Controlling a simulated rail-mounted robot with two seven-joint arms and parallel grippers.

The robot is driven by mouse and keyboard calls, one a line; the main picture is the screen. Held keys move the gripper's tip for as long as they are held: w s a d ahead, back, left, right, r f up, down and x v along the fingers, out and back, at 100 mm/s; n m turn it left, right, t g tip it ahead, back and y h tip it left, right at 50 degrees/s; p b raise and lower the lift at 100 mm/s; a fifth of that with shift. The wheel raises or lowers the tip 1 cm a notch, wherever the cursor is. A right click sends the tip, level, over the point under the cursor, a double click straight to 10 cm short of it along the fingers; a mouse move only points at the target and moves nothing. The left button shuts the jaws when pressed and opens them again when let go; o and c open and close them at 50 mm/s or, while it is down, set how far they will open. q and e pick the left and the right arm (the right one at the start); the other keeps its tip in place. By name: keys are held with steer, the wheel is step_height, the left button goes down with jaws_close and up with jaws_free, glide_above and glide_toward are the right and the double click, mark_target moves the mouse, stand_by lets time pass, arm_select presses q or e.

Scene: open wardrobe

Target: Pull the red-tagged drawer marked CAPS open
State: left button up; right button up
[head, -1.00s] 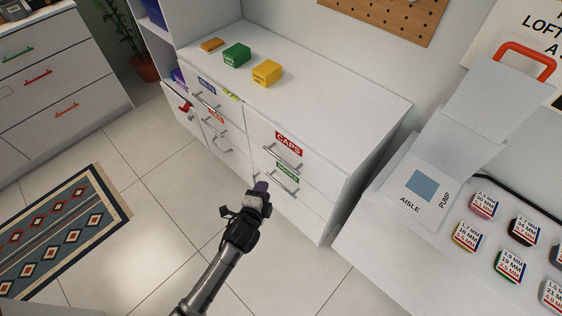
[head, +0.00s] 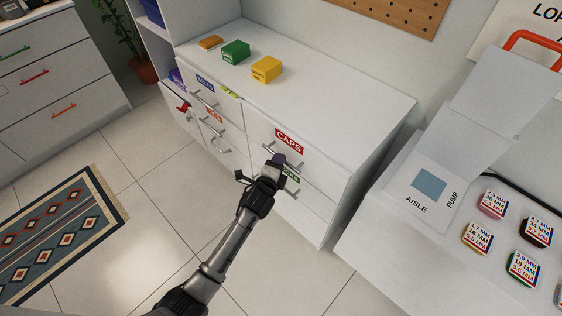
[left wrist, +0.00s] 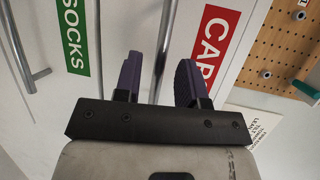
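The CAPS drawer has a red tag (head: 289,141) and is the upper right drawer of the white dresser; it looks shut. The red tag also shows in the left wrist view (left wrist: 212,45). Its silver bar handle (left wrist: 167,40) runs between my left gripper's two purple fingers. My left gripper (head: 277,160) is at the drawer front, just below the red tag, and covers part of the handle. In the left wrist view the fingers (left wrist: 157,80) stand apart, with gaps beside the bar. My right gripper is not in view.
A green-tagged SOCKS drawer with its own bar handle (left wrist: 20,55) lies directly below. Green (head: 236,52) and yellow (head: 266,69) boxes stand on the dresser top. A white counter with small labelled items (head: 477,238) is at the right. The tiled floor before the dresser is clear.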

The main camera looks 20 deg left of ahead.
arm_select(q)
steer(key=shift+w+a+f+b, duration=0.1)
steer(key=shift+w+f+b, duration=0.1)
steer(key=shift+w, duration=0.5)
steer(key=shift+w+f+b, duration=0.1)
steer(key=shift+w+b, duration=0.1)
steer(key=shift+w, duration=0.45)
jaws_close()
